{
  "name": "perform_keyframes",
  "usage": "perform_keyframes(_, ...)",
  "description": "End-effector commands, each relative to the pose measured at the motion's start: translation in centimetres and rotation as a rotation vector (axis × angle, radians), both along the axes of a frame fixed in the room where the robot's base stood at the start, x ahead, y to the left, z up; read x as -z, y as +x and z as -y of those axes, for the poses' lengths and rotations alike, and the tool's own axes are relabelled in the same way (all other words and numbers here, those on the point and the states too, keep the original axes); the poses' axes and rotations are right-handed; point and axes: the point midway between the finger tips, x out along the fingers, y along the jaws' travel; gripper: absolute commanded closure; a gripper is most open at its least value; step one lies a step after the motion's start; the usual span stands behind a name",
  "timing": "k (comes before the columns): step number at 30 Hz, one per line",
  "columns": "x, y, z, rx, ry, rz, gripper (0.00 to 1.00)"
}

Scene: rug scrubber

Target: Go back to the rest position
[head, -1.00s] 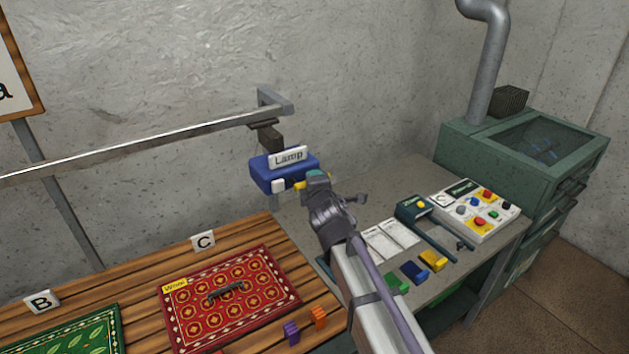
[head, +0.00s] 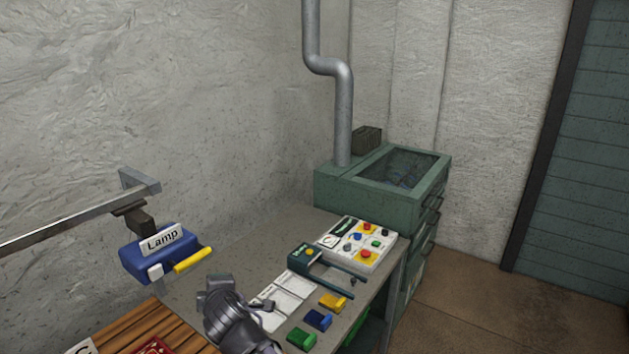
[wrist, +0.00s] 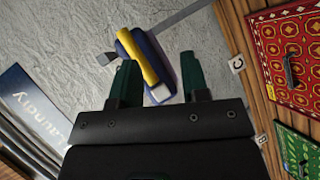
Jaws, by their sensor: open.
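My gripper (wrist: 157,60) is open, its two dark green fingers apart in the wrist view. Beyond them is the blue lamp box (wrist: 153,50) with its yellow handle (wrist: 139,55); the fingers do not appear to hold it. In the head view my gripper (head: 216,288) is low in the picture, to the right of and below the blue lamp box (head: 150,262), and its fingers cannot be made out clearly. The box carries a "Lamp" label, a white button and the yellow handle (head: 193,260), and hangs from a wall rail.
The grey bench (head: 243,250) holds a button panel (head: 357,243), a dark green device (head: 308,260), white sheets (head: 284,297) and yellow, blue and green blocks. A green cabinet (head: 330,190) with a pipe stands behind. Red (wrist: 287,55) and green rugs lie on a wooden table.

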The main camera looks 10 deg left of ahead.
Motion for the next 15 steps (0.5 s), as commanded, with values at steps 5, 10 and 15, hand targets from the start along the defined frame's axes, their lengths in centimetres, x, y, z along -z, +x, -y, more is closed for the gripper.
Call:
perform_keyframes(5, 9.5, -1.1, 13.7, 0.601, 0.137, -0.615, 0.58)
perform_keyframes(10, 16.5, -4.3, 29.3, 1.226, 0.275, -1.05, 0.58)
perform_keyframes(15, 20.3, -7.1, 41.4, 1.587, 0.436, -1.261, 0.58)
